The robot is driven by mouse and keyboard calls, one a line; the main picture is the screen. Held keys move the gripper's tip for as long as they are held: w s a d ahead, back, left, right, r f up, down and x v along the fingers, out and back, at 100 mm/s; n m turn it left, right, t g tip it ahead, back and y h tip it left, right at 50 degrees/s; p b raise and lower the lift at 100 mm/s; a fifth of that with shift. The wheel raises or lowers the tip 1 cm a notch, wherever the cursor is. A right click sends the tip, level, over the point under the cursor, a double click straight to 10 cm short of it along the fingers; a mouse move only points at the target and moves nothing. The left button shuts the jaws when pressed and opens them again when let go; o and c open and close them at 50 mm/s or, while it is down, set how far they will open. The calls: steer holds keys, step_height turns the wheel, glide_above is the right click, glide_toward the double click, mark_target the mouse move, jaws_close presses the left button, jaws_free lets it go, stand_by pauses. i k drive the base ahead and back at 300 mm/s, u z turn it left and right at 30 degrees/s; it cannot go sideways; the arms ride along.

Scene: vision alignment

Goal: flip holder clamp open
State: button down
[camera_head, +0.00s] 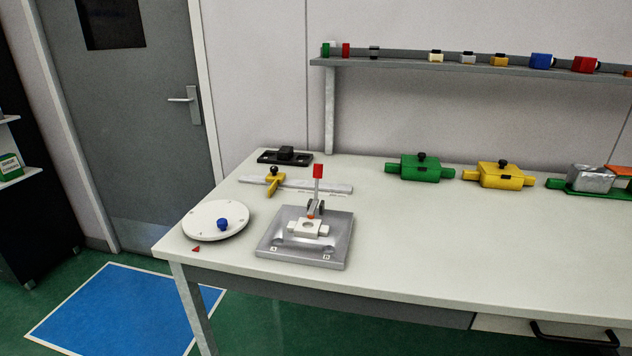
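The holder (335,252) is a grey metal plate near the table's front left edge. A white block (296,228) with a round hole in its middle sits on it. Behind the block stands the clamp (313,207), with a lever whose red handle (318,171) points straight up. The clamp's lower end is close to the back of the block; I cannot tell whether it touches. My gripper is not in view.
Left of the holder is a white disc (205,222) with a blue knob. Behind lie a grey rail (330,186) with a yellow slider and a black fixture (285,157). Green (415,168) and yellow (497,176) housings stand at the back right. The table's front right is clear. A shelf (450,68) hangs above.

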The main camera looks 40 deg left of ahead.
mark_target(317, 168)
steer(key=u, duration=1.55)
steer(key=k, duration=0.65)
steer(key=u, duration=0.3)
steer(key=i, duration=0.3)
steer(key=u, duration=0.65)
steer(key=i, duration=1.25)
steer(key=z, duration=0.45)
